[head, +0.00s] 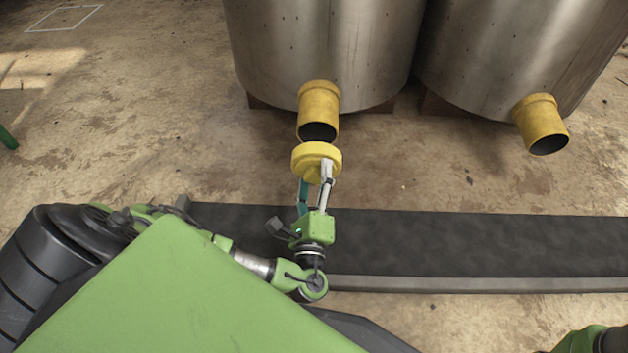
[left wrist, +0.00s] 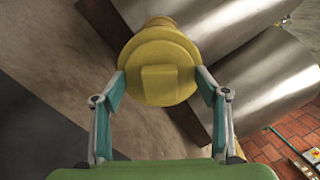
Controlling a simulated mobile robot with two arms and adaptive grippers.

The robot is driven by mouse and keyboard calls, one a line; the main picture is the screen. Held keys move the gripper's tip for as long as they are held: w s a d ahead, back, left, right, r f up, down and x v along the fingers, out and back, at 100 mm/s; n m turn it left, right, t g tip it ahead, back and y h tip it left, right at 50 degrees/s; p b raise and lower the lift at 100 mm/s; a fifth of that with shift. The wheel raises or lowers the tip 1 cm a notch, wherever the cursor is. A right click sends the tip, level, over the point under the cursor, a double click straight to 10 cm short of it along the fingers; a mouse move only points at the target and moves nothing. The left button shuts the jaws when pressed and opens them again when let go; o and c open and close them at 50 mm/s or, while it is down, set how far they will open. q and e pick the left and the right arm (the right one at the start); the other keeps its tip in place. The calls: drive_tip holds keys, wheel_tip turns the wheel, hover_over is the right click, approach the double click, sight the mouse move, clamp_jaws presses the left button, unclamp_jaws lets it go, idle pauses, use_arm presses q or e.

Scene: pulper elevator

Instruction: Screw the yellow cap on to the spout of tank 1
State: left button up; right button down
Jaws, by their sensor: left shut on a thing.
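The yellow cap (head: 316,155) is a round disc with a raised block on its face. In the left wrist view the two fingertips press on either side of the cap (left wrist: 160,58). The cap is held in front of the yellow spout (head: 319,105) of the left steel tank (head: 325,45). The spout's dark mouth is open above the cap's rim. I cannot tell whether they touch. In the left wrist view the spout (left wrist: 160,22) shows partly behind the cap. My right gripper is out of view.
A second steel tank (head: 520,50) stands to the right with an open yellow spout (head: 541,124). A dark conveyor belt (head: 480,240) with a grey edge runs across below the tanks. The brown floor (head: 130,100) to the left is mostly clear.

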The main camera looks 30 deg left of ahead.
use_arm(q)
drive_tip(key=shift+b+x, duration=0.65)
drive_tip(key=shift+x, duration=2.5)
drive_tip(key=shift+s+r+p, duration=0.1)
drive_tip(key=shift+s+p, duration=0.1)
drive_tip(key=shift+p, duration=0.4)
drive_tip(key=shift+x, duration=1.7)
